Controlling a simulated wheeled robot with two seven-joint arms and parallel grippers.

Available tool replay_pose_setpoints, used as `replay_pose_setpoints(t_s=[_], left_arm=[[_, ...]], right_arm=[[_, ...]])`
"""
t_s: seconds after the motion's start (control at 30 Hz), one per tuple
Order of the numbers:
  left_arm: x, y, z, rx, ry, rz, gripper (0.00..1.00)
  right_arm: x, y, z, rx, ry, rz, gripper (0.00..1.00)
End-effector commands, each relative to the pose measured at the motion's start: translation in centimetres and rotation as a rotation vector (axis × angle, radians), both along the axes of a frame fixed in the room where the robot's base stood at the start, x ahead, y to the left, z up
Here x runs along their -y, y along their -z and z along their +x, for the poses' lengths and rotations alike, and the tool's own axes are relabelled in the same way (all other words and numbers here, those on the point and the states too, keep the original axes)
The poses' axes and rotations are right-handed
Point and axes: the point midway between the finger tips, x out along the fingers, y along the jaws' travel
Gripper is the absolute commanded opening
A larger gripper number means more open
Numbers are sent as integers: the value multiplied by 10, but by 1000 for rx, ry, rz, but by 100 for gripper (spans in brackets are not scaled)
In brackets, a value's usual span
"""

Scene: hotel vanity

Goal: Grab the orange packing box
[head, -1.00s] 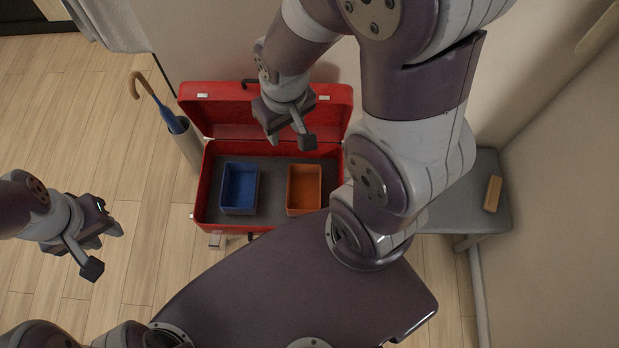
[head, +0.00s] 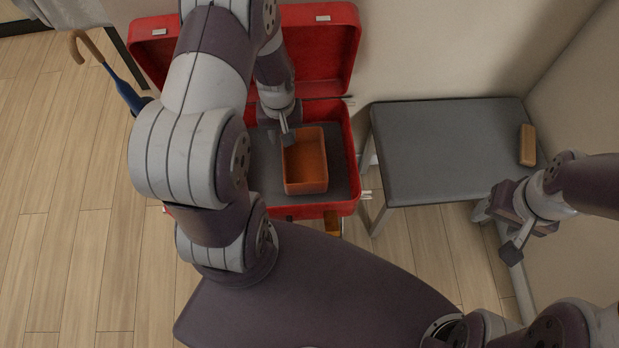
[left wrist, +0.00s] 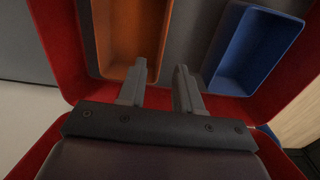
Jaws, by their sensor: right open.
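The orange packing box (head: 306,172) is an open-topped bin inside the open red suitcase (head: 348,135). My left gripper (head: 287,132) is at the box's upper-left corner in the head view. In the left wrist view, the orange box (left wrist: 130,35) lies upper left, and the fingers of my left gripper (left wrist: 158,88) are apart near its end; I cannot tell whether they touch it. A blue box (left wrist: 250,50) lies to the right there; my left arm hides it in the head view. My right gripper (head: 508,228) is open and empty at the right, away from the suitcase.
A grey bench (head: 445,150) stands right of the suitcase with a tan block (head: 527,145) on it. A blue umbrella (head: 122,90) with a wooden handle is at the left. The raised suitcase lid (head: 320,45) leans near the wall. Wooden floor is clear at left.

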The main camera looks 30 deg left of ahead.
Motion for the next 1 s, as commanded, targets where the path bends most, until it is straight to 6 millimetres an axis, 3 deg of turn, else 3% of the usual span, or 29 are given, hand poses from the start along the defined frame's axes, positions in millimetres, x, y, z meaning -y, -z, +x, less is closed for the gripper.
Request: replay_pose_setpoints(t_s=[0.03, 0.2, 0.47, 0.6, 0.73, 0.97, 1.0], left_arm=[[-2, 18, -1, -4, -11, -1, 34], [-3, 56, -2, -7, -16, -2, 34], [-3, 92, -2, -6, -15, -2, 34], [-5, 121, -2, -6, -15, -1, 34], [-5, 135, -2, -5, -14, -2, 34], [-5, 135, -1, -3, -14, -1, 34], [-5, 135, -1, -4, -14, -1, 21]], right_arm=[[0, 10, 0, 2, 0, 0, 62], [0, 18, 1, 2, 0, 0, 62], [0, 27, 0, 2, 0, 0, 62], [0, 38, 0, 2, 0, 0, 62], [0, 40, 0, 1, 0, 0, 62], [0, 39, 0, 1, 0, 0, 62], [0, 39, 0, 1, 0, 0, 62]])
